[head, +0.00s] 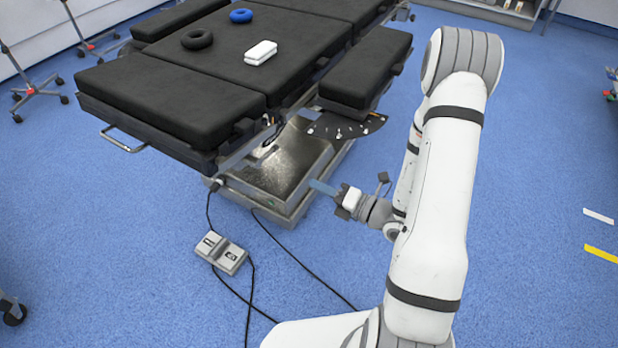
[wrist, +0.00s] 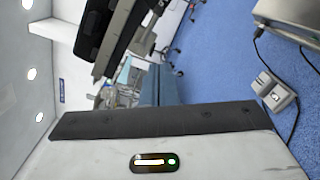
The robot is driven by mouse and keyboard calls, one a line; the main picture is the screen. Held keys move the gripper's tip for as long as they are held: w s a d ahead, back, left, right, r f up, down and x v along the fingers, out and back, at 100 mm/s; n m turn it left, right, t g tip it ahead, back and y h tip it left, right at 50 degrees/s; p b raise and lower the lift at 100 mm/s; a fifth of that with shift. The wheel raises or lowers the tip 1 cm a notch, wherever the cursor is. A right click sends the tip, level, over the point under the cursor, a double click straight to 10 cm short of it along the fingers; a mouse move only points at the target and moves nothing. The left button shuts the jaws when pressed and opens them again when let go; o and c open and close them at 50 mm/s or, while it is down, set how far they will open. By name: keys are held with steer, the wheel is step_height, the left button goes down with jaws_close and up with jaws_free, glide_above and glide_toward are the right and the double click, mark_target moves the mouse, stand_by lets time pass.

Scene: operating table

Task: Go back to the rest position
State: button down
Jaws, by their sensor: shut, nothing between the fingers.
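My gripper (head: 322,188) is shut and empty. It is held out to the left of my arm, in front of the operating table's metal base and below the level of the pads. Its bluish fingers also show in the wrist view (wrist: 152,88), beyond the white gripper body. The operating table (head: 170,92) has black pads and stands at the upper left in the head view. Nothing touches the gripper that I can see.
A grey foot pedal (head: 221,253) with cables is on the blue floor. Wheeled stands are at the far left. Floor on the right is mostly clear.

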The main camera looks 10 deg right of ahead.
steer(key=shift+s+d, duration=0.2)
steer(key=s+a+r+n+g+h+p, duration=0.25)
steer(key=s+r+n+g+p, duration=0.4)
steer(key=r+n, duration=0.5)
steer(key=s+a+r+n+g+h+p, duration=0.1)
steer(key=s+a+r+n+g+p, duration=0.3)
steer(key=s+r+n+g+p, duration=0.5)
steer(key=d+r+n+t+h+p, duration=0.3)
steer(key=d+r+n+h, duration=0.2)
steer(key=r+n, duration=0.4)
steer(key=d+r+n+t+h+p, duration=0.4)
steer(key=d+r+n+h, duration=0.1)
steer(key=r+n, duration=0.4)
steer(key=shift+w+d+r+h, duration=0.35)
steer(key=shift+w+d+r, duration=0.1)
steer(key=shift+d, duration=0.2)
